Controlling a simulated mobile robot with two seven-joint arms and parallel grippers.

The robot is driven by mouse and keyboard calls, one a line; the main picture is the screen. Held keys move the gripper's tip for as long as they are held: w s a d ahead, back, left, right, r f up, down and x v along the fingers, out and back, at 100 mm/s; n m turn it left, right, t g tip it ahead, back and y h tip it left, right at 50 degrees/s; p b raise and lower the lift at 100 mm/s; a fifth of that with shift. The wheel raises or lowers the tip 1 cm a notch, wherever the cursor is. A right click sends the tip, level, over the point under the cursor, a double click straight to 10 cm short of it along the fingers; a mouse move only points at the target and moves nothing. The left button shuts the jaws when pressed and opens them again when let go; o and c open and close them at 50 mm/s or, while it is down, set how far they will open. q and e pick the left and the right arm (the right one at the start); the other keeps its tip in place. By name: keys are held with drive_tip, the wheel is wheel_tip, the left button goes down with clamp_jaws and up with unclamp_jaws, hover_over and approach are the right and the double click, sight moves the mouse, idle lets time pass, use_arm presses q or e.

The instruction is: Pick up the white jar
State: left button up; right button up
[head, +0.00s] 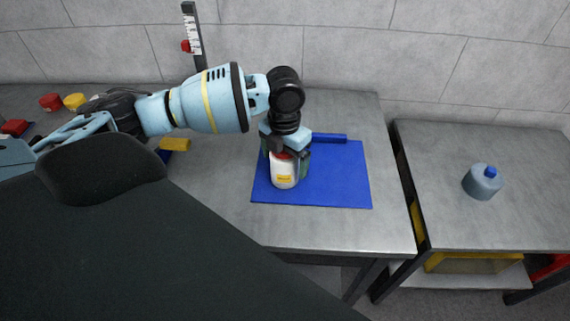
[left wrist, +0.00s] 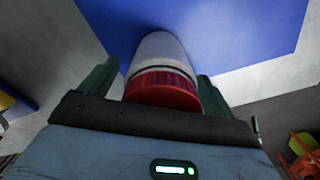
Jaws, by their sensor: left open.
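The white jar (head: 284,174) has a red lid and a yellow label, and stands upright on the blue mat (head: 340,185) on the grey table. In the left wrist view the jar (left wrist: 160,50) shows with its red lid towards me. My left gripper (head: 287,155) is directly above and around the jar. Its green fingers (left wrist: 150,85) are open, one on each side of the jar, with a visible gap at least on the right side. The gripper covers part of the lid in the head view. My right gripper is not in view.
A blue bar (head: 330,138) lies at the mat's back edge. A yellow block (head: 175,144) is left of the mat. A grey-blue bottle with a blue cap (head: 483,183) stands on the right table, across a gap. The table right of the mat is clear.

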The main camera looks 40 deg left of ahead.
use_arm(q)
drive_tip(key=c, duration=1.4)
drive_tip(key=shift+o, duration=0.2)
drive_tip(key=shift+r, duration=0.1)
drive_tip(key=shift+r, duration=0.3)
drive_tip(key=r, duration=0.3)
drive_tip(key=shift+s+d, duration=0.15)
drive_tip(key=shift+d, duration=0.25)
drive_tip(key=s+d, duration=0.3)
drive_tip(key=d, duration=0.4)
drive_tip(key=s+d+r, duration=0.1)
drive_tip(key=s+d, duration=0.2)
drive_tip(key=d, duration=0.4)
drive_tip(key=shift+r, duration=0.15)
